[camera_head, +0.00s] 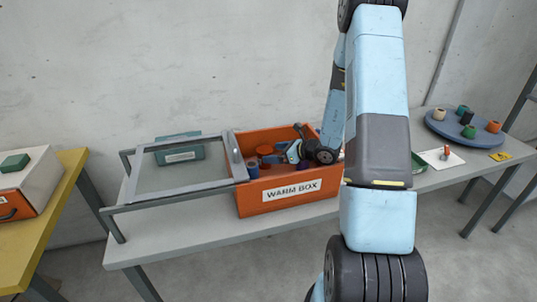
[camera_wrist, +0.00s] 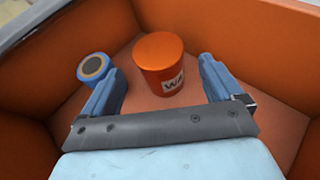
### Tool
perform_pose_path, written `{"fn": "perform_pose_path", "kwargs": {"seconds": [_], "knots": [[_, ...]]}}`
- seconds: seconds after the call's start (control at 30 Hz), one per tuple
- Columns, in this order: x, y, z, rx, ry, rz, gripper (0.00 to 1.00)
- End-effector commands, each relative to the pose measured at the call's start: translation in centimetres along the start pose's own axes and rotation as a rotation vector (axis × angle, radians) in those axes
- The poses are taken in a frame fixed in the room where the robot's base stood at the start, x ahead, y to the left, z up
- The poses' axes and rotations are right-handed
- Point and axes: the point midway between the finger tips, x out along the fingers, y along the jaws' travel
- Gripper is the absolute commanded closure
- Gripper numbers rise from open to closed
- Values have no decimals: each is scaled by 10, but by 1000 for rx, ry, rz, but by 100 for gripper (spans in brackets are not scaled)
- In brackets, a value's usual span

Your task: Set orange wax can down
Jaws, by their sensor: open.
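The orange wax can (camera_wrist: 158,64), with a white label on its side, stands upright on the floor of the orange warm box (camera_head: 292,195). It also shows in the head view (camera_head: 265,150). My gripper (camera_wrist: 161,74) is inside the box with its fingers spread, one on each side of the can. Gaps show between the can and both fingers. In the head view my gripper (camera_head: 291,152) is partly hidden by the box and my arm.
The box walls (camera_wrist: 41,70) surround the gripper. A framed glass lid (camera_head: 186,166) is left of the box. A round blue tray (camera_head: 444,127) with several spools stands right.

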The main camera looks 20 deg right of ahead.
Motion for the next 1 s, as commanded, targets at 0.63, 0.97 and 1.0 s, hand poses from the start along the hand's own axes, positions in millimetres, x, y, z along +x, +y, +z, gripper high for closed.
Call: {"fn": "perform_pose_path", "kwargs": {"seconds": [0.63, 0.97, 1.0], "knots": [[-74, 6, 10, -37, 2, 25, 6], [-89, 74, 88, -405, 48, 255, 6], [-93, 85, 97, -460, 57, 288, 6]]}}
